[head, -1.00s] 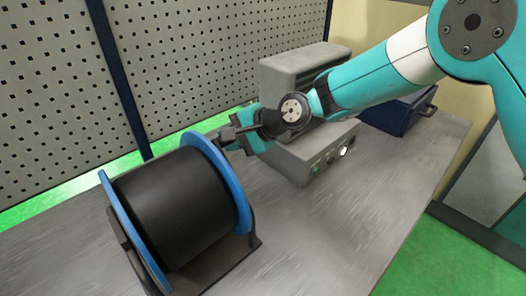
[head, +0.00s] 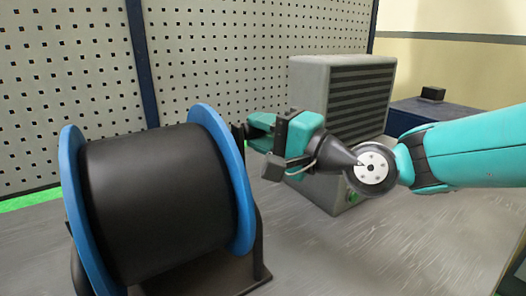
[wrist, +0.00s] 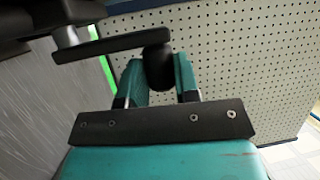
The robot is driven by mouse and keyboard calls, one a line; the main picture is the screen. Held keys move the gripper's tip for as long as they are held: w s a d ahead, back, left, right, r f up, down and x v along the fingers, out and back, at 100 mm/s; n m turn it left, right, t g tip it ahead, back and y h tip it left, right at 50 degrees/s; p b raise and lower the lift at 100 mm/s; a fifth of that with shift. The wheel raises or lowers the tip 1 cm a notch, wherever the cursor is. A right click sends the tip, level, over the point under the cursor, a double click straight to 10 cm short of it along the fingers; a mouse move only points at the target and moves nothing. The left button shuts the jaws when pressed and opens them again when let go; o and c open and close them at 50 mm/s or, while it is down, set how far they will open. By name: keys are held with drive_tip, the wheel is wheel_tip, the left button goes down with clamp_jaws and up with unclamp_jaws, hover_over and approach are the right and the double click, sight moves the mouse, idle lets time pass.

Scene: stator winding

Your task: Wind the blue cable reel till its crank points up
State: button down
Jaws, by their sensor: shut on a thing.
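The cable reel (head: 150,205) has blue flanges (head: 228,175) and a drum wound with black cable. It sits in a dark stand at the left of the head view. My gripper (head: 258,135) is at the upper right of the reel, beside its right flange. In the wrist view its teal fingers (wrist: 158,85) are shut on the black crank handle (wrist: 158,66). The flat dark crank arm (wrist: 115,46) runs left from the handle to a grey hub (wrist: 66,36). In the head view the crank is mostly hidden by the flange and gripper, so its exact direction is unclear.
A grey machine (head: 340,95) with a louvred side and a green button stands behind my gripper. A blue box (head: 440,112) is at the back right. A perforated panel (head: 240,50) rises behind the bench. The bench's front right (head: 400,240) is clear.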

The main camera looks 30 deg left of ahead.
drive_tip(key=shift+d+b, duration=0.15)
drive_tip(key=shift+b, duration=0.2)
drive_tip(key=c, duration=0.9)
unclamp_jaws()
drive_tip(key=shift+o, duration=0.2)
drive_tip(key=d+f+b, duration=0.2)
drive_tip(key=d+b, duration=0.3)
drive_tip(key=d, duration=1.2)
drive_tip(key=shift+s+f, duration=0.2)
drive_tip(key=shift+f, duration=0.05)
drive_tip(key=shift+d, duration=0.1)
